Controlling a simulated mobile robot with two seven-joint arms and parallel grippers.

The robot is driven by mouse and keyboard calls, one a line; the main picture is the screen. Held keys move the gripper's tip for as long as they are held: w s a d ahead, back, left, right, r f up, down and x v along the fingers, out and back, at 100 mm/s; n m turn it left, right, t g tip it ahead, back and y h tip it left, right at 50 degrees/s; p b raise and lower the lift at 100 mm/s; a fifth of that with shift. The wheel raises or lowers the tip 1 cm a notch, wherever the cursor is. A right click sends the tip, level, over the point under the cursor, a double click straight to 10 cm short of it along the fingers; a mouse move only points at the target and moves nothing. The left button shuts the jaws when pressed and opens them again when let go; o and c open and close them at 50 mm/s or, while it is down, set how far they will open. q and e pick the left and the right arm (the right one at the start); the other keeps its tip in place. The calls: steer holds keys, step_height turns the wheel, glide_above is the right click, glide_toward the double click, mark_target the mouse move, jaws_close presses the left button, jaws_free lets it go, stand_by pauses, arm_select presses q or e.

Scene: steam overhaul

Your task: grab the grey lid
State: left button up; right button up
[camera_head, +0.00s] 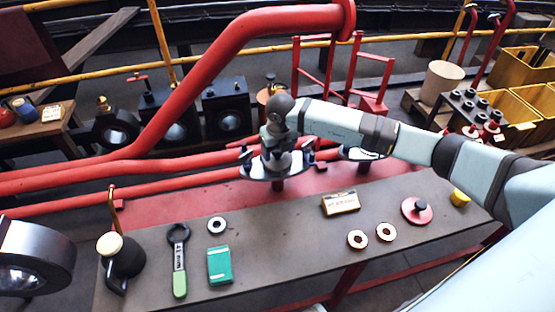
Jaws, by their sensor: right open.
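My right gripper (280,158) reaches in from the right and points down over a round dark plate with a pale rim (262,172), which stands on a short red stub at the bench's back edge. The jaws are open, with their fingers spread to either side. A grey shape between and below them looks like the grey lid (283,165), but the gripper covers much of it. I cannot tell whether the fingers touch it. My left gripper is not in view.
A similar round plate (362,154) is partly behind my right arm. The bench (285,240) bears a green box (220,265), a green-handled wrench (179,265), pale rings, a small sign box (340,203), a red disc with a black knob (417,211) and an oil can (125,257). A thick red pipe (200,75) rises behind.

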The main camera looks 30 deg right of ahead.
steer(key=shift+w+f, duration=0.1)
steer(key=shift+f, duration=0.3)
jaws_close()
steer(key=shift+r, duration=0.1)
steer(key=shift+r, duration=0.15)
